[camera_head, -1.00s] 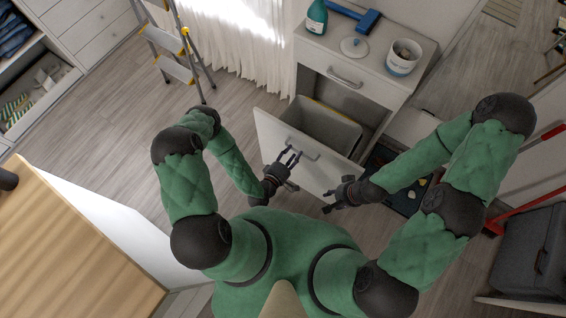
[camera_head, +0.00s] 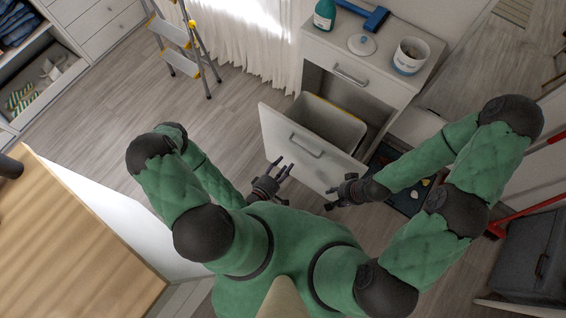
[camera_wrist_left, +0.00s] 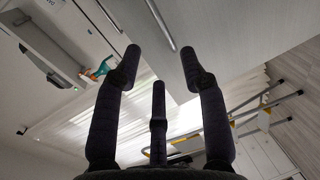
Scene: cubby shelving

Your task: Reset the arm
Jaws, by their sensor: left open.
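My left gripper (camera_head: 284,168) is open and empty in the head view, close to my body and apart from the front of the pulled-out drawer (camera_head: 300,150). In the left wrist view its fingers (camera_wrist_left: 160,68) are spread with nothing between them. The drawer's bar handle (camera_head: 306,148) is free. My right gripper (camera_head: 334,190) is near the drawer front's lower right corner. Its fingers are small and dark, and I cannot tell whether they are open.
The cabinet (camera_head: 345,75) carries a green bottle (camera_head: 324,14), a blue tool (camera_head: 366,14), a lid (camera_head: 361,44) and a white tub (camera_head: 410,56). A stepladder (camera_head: 186,45) stands at the upper left. A wooden top (camera_head: 70,240) lies at the lower left. Floor between is clear.

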